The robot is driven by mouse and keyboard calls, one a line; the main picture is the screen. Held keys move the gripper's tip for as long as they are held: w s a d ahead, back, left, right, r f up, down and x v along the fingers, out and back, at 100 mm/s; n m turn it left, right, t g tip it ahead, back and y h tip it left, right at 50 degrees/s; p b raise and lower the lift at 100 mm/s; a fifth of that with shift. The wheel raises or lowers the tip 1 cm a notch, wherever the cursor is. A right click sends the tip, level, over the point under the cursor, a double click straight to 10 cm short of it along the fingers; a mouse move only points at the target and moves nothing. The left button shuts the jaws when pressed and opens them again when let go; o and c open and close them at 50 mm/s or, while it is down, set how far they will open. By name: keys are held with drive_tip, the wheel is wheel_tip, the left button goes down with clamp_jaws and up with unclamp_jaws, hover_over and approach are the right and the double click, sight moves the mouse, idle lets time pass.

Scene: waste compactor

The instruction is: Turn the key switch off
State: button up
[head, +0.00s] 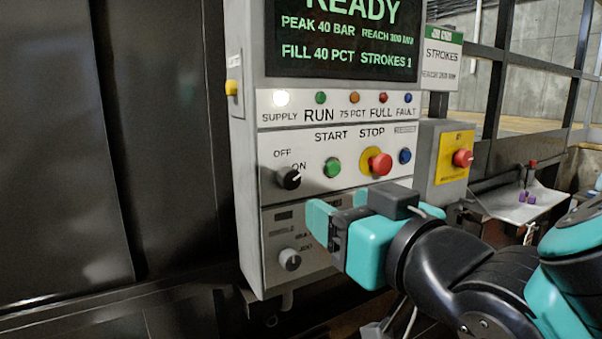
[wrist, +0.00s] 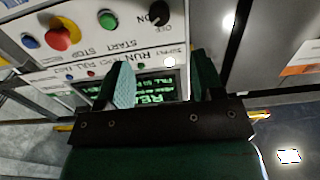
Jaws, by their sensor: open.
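The key switch (head: 288,178) is a round black knob with a white mark, on the left of the light control panel (head: 268,145). OFF is printed above it and ON to its upper right; the mark points right, towards the ON side. It also shows upside down in the wrist view (wrist: 159,14), at the top edge. My gripper (head: 330,218) is open and empty, in front of the panel, below and right of the knob and apart from it. In the wrist view its two fingers (wrist: 164,78) stand apart, with the panel beyond them.
A green start button (head: 332,168), a red stop button (head: 380,164) and a blue button (head: 405,156) sit right of the switch. A grey selector (head: 290,260) is below. The supply lamp (head: 281,99) glows white. A red emergency button (head: 462,158) stands further right.

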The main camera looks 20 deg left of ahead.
sight(293, 182)
drive_tip(key=p+x, duration=0.5)
drive_tip(key=x, duration=0.6)
drive_tip(key=shift+w+a+r, duration=0.1)
drive_tip(key=shift+w+a, duration=0.1)
drive_tip(key=shift+w, duration=0.1)
drive_tip(key=shift+w+a, duration=0.3)
drive_tip(key=shift+a, duration=0.1)
drive_tip(key=c, duration=0.9)
